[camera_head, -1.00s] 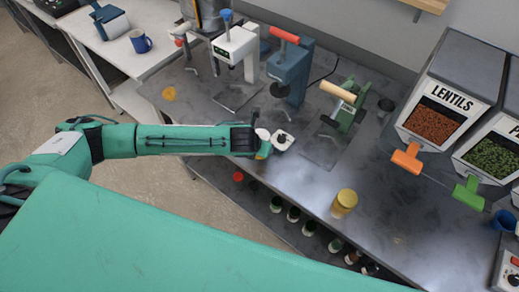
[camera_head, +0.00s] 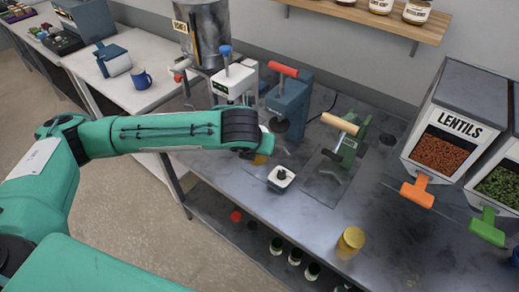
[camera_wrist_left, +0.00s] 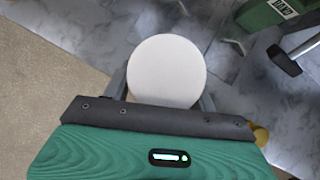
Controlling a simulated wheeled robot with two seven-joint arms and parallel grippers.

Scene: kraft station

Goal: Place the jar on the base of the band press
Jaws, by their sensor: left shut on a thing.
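My left gripper (camera_head: 265,145) reaches in from the left over the steel table, in front of the blue press. In the left wrist view its fingers (camera_wrist_left: 160,98) are shut on a jar, seen from above as a round white top (camera_wrist_left: 167,70). The green body (camera_wrist_left: 268,14) also shows at the wrist view's top right. My right gripper is not in view.
The blue press (camera_head: 288,105) and white press (camera_head: 235,82) stand behind. A yellow jar (camera_head: 350,242) stands front right. The lentil dispenser (camera_head: 445,120) is at the right. The table's front middle is clear.

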